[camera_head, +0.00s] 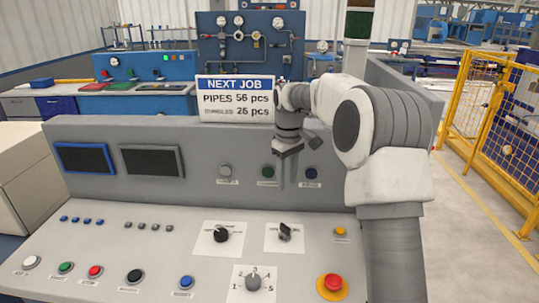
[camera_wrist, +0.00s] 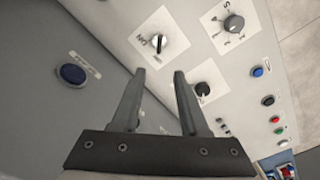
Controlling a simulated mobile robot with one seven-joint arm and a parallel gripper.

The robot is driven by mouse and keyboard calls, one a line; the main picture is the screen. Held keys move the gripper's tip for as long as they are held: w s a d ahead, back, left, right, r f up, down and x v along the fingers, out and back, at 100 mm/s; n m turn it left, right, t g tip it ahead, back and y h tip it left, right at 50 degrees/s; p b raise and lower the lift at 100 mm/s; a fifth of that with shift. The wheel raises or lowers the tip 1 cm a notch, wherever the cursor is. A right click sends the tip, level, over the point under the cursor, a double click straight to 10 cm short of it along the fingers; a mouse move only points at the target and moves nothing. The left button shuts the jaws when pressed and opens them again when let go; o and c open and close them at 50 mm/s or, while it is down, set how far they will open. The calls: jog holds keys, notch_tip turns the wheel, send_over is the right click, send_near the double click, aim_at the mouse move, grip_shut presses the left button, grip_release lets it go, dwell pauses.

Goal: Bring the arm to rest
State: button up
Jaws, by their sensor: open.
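My gripper (camera_head: 287,176) is in front of the upright panel of the grey control console (camera_head: 130,205), right of the middle in the head view. Its fingers point down and stand apart. In the wrist view the two fingers (camera_wrist: 159,74) are open with nothing between them. My white and grey arm (camera_head: 390,160) rises at the right and bends over to the gripper. The fingers look apart from the knobs and buttons, but the exact gap to the panel cannot be told.
The sloped console top carries rotary knobs (camera_head: 222,235), several coloured buttons and a red emergency button (camera_head: 333,282). Two dark screens (camera_head: 85,159) are at left. A job sign (camera_head: 235,98) stands behind the gripper. A yellow fence (camera_head: 495,115) is at right, beside open floor.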

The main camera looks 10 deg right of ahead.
jog(key=s+r+m+t, duration=0.1)
jog(key=s+r+m, duration=0.1)
jog(key=s+r, duration=0.55)
jog(key=s+r+m+t, duration=0.15)
jog(key=s+r, duration=0.25)
jog(key=s, duration=0.6)
jog(key=s+f+m+t, duration=0.1)
jog(key=s, duration=0.7)
jog(key=s+f+m+t, duration=0.2)
jog(key=s, duration=0.7)
jog(key=shift+s+f, duration=0.15)
jog(key=shift+f, duration=0.1)
jog(key=shift+d, duration=0.15)
